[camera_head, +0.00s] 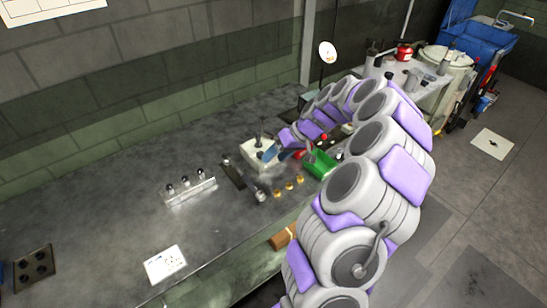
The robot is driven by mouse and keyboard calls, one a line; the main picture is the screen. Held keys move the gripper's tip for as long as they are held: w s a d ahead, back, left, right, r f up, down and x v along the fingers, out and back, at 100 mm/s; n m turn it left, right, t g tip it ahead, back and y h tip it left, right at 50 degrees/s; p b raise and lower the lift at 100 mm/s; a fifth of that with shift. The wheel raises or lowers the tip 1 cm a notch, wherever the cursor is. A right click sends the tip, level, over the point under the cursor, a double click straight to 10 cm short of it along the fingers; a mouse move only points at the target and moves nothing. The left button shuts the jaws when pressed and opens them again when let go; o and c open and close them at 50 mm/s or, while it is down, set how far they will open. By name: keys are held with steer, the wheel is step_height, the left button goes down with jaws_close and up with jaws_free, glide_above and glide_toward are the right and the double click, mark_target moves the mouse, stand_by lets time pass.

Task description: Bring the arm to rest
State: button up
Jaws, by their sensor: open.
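My arm (362,190) rises from the bottom of the head view, bends over at the top and reaches down to the left over the workbench. My gripper (279,149) is at its far end, small in the picture, beside a white box-like fixture (254,160) on the bench. It is open, and I see nothing held in it. Its fingertips are hard to make out against the fixture. A green tray (319,164) lies just right of the gripper, partly behind my arm.
On the grey workbench (110,200) are several brass pieces (289,186), a clear rack with small parts (188,189), a white sheet (165,264) and a dark block (33,268). A round lamp or mirror (327,52) stands behind the arm. The bench's left middle is clear.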

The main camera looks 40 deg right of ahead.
stand_by(0.4)
steer(key=s+a+r+n+g, duration=0.1)
steer(key=s+a+r, duration=0.2)
steer(key=a, duration=0.4)
steer(key=s+a+r+n+g, duration=0.1)
steer(key=s+a+r, duration=0.25)
steer(key=a, duration=0.35)
steer(key=s+a+r+n+g, duration=0.1)
steer(key=s+a+r+g, duration=0.15)
steer(key=a, duration=0.55)
steer(key=s+a+m+g+h, duration=0.1)
steer(key=s+h, duration=0.4)
steer(key=s, duration=1.9)
steer(key=shift+s+a+m+g, duration=0.15)
steer(key=shift+a+m+g, duration=0.2)
steer(key=shift+a+m, duration=0.3)
